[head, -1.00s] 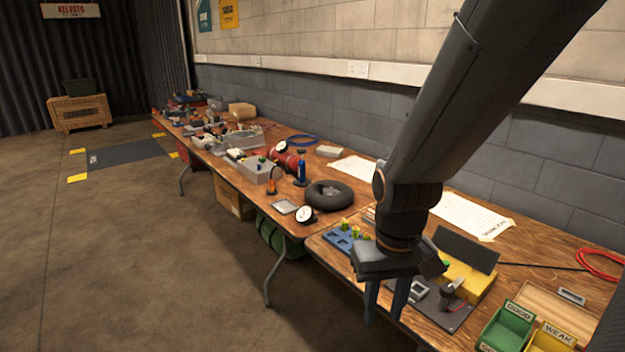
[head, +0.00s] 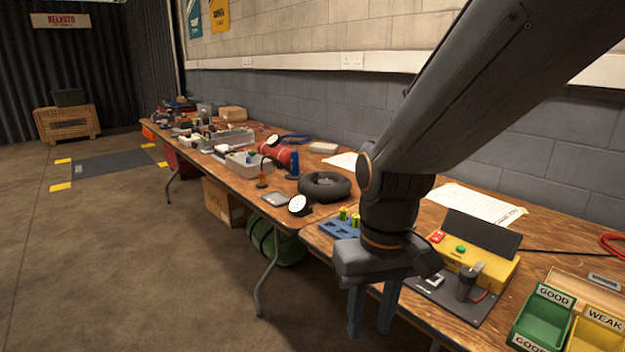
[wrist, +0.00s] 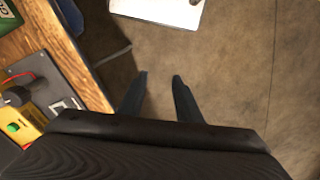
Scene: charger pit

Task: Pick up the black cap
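I cannot make out a black cap for certain in either view. A small dark upright cylinder (head: 466,284) stands on the grey plate (head: 440,300) beside the yellow box (head: 497,272); whether it is a cap or part of a device I cannot tell. It also shows in the wrist view (wrist: 16,97), at the left edge. My gripper (head: 370,330) points down off the front edge of the near table, left of the grey plate. In the wrist view its two fingers (wrist: 160,76) are apart with bare floor between them. It is open and empty.
A blue holder (head: 338,230) with yellow-green cells stands behind my gripper. Green (head: 541,316) and yellow (head: 600,326) bins are at the right. A tyre (head: 325,187) lies on the table further back. A white sheet-like thing (wrist: 160,8) shows above the floor. Floor to the left is clear.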

